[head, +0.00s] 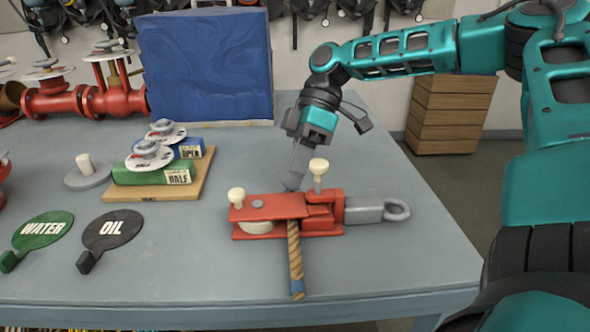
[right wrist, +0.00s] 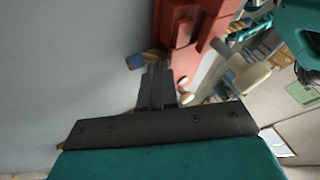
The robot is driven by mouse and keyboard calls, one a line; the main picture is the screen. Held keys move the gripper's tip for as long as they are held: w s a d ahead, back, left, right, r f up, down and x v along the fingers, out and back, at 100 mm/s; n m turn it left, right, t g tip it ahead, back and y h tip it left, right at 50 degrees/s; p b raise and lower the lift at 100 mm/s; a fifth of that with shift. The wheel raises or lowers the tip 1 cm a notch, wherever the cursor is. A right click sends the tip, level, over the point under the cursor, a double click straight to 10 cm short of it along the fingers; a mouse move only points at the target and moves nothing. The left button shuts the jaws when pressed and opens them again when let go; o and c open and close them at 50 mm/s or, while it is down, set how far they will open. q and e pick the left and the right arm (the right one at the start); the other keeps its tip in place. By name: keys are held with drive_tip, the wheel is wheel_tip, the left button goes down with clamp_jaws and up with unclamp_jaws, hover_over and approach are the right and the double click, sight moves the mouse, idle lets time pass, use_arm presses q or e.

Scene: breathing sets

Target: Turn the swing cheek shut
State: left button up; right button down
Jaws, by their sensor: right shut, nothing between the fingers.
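The red block (head: 323,212) lies on the grey table, with a grey shank and eye (head: 385,210) at its right end. Its upper red plate, the swing cheek (head: 275,207), lies roughly over the lower plate (head: 255,236); I cannot tell if they line up fully. A pale sheave (head: 257,227) shows between them. A rope (head: 294,248) with a blue-wrapped end passes under the cheek and out the front. My right gripper (head: 291,183) is shut and empty, pointing down close behind the cheek. In the right wrist view its fingertips (right wrist: 158,68) are beside a rope end (right wrist: 146,58); contact is unclear.
A white-knobbed pin (head: 318,172) stands up from the block; another white knob (head: 237,196) is at its left end. Left are WATER (head: 43,231) and OIL (head: 111,229) tags and a wooden board (head: 150,192) with valve wheels. A blue panel (head: 208,65) stands behind. Table right of the block is clear.

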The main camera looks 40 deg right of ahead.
drive_tip(key=shift+s+a+r+p, duration=0.15)
drive_tip(key=shift+s+p, duration=0.1)
drive_tip(key=shift+p, duration=0.15)
drive_tip(key=shift+s+a, duration=0.1)
drive_tip(key=shift+s, duration=0.1)
drive_tip(key=p+v, duration=0.1)
drive_tip(key=v, duration=1.1)
drive_tip(key=shift+d+r+p, duration=0.25)
drive_tip(key=shift+d+p, duration=0.05)
drive_tip(key=shift+p, duration=0.05)
drive_tip(key=shift+s, duration=0.1)
